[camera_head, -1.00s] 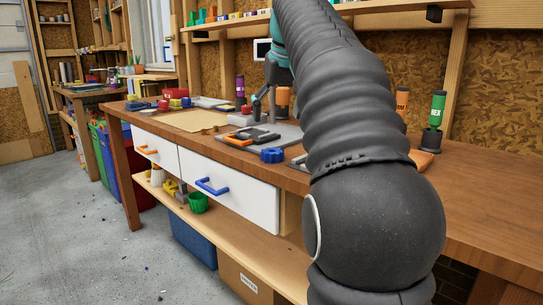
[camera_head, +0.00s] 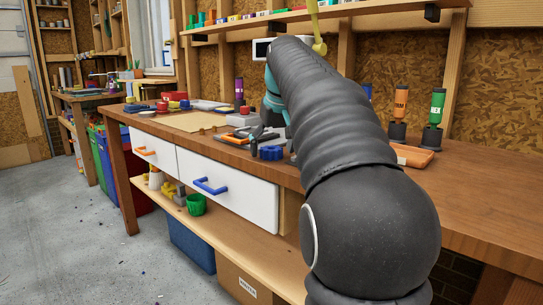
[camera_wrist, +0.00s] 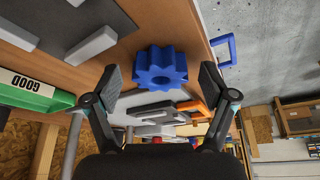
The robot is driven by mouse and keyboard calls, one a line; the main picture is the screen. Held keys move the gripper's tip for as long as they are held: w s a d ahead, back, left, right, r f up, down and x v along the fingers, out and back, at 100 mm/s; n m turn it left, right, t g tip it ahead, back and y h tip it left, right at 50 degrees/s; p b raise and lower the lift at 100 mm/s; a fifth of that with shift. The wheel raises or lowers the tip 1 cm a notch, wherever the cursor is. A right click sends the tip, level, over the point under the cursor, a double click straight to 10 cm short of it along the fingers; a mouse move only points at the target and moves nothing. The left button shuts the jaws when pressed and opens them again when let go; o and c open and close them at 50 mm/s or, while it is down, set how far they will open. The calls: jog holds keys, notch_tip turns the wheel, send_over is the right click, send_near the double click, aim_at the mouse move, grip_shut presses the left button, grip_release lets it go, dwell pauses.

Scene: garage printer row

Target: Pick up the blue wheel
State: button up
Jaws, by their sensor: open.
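The blue wheel (camera_head: 271,153) has a toothed rim and lies near the front edge of the wooden workbench (camera_head: 470,205). In the wrist view the blue wheel (camera_wrist: 160,68) shows between and a little beyond my two fingertips. My gripper (camera_wrist: 162,80) is open, with one finger on each side of the wheel in the picture and nothing held. In the head view one dark finger (camera_head: 254,148) shows just left of the wheel. My arm hides most of the gripper there, and I cannot tell whether it touches the wheel.
Grey and orange parts (camera_wrist: 160,112) lie close to the wheel in the wrist view. A green bin marked GOOD (camera_wrist: 30,90) is at the left there. On the bench, an orange tray (camera_head: 412,155) and bottles stand right of my arm. A drawer with a blue handle (camera_head: 211,187) is below.

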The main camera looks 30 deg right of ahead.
jog(key=c, duration=1.1)
jog(key=shift+r, duration=0.1)
jog(key=shift+c, duration=0.2)
